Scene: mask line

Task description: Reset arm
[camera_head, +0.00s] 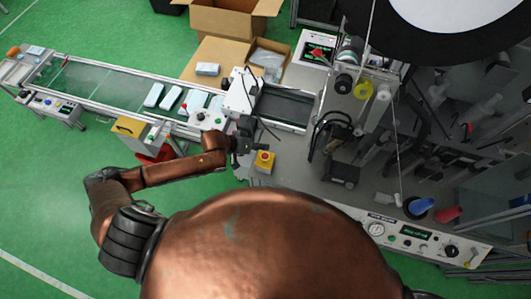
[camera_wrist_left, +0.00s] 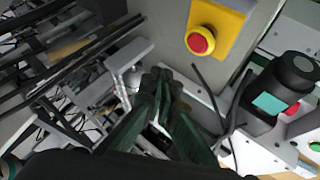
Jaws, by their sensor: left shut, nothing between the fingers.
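My left arm comes in from the left in the head view, bent at the elbow. Its gripper (camera_head: 245,140) is beside the control panel of the mask machine, above and behind the yellow emergency-stop box (camera_head: 264,161). In the left wrist view the gripper's dark green fingers (camera_wrist_left: 160,82) meet at their tips and hold nothing. The yellow box with its red button (camera_wrist_left: 201,40) is just beyond the fingertips and apart from them. My right gripper is in neither view.
A conveyor (camera_head: 100,84) with several pale mask packs runs to the left. An open cardboard box (camera_head: 228,20) stands at the back. The mask machine (camera_head: 345,125) fills the right side. A front panel (camera_head: 415,236) has knobs and a display.

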